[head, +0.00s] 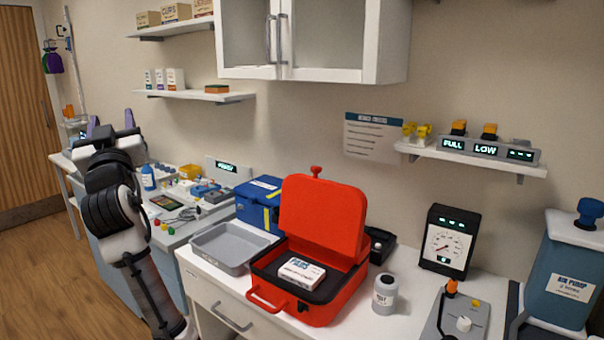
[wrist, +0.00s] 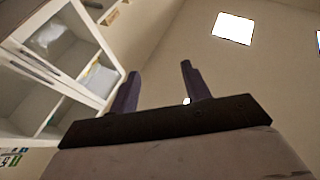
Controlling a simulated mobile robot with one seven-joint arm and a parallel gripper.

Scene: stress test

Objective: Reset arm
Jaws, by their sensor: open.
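My gripper (head: 112,130) is raised at the left in the head view, above the side counter, with its two purple-grey fingers pointing up. In the wrist view the two fingers (wrist: 158,88) stand wide apart with nothing between them. My arm is folded up in front of the left counter and hides part of it. In the wrist view the fingers point toward the upper wall and ceiling, with the glass-door cabinet (wrist: 60,65) to their left.
An open red case (head: 322,220) holding a white box (head: 302,271) stands on the front counter. A grey tray (head: 232,247), blue box (head: 258,203), white bottle (head: 385,293), gauge (head: 446,245) and air pump (head: 566,275) surround it. Shelves (head: 194,95) project from the wall. Floor at left is clear.

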